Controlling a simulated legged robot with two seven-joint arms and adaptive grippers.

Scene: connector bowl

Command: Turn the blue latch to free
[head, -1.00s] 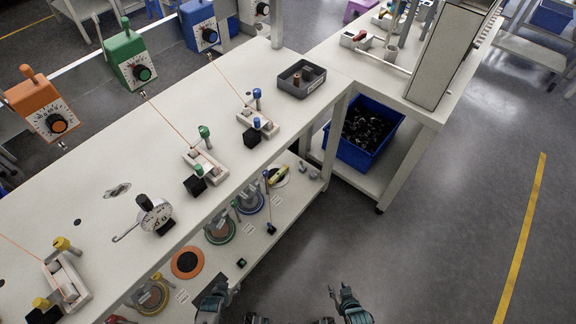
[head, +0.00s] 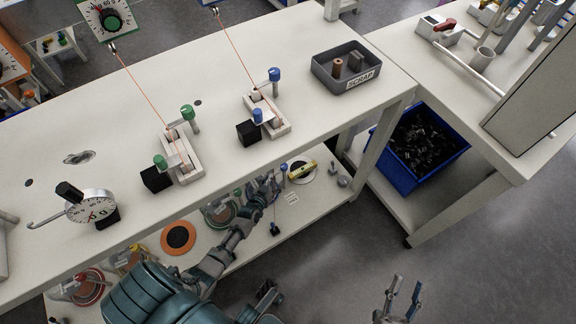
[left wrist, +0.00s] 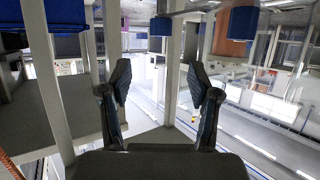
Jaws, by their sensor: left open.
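The blue-marked fixture (head: 281,129) is a pale block on the bench near its front edge. It carries a blue-topped upright post (head: 274,75) and a lower blue piece (head: 257,115) beside a black block; I cannot tell which part is the latch. An orange cord runs from it up and to the left. My left gripper (head: 267,186) is below and in front of the bench edge, apart from the fixture. Its two fingers stand apart and empty in the left wrist view (left wrist: 160,85). My right gripper (head: 405,284) is open and empty over the floor.
A similar green-marked fixture (head: 190,174) and a dial gauge (head: 92,206) stand to the left. A grey scrap tray (head: 345,83) is to the right. A lower shelf (head: 317,203) holds coloured discs. A blue bin (head: 410,176) stands under the right bench.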

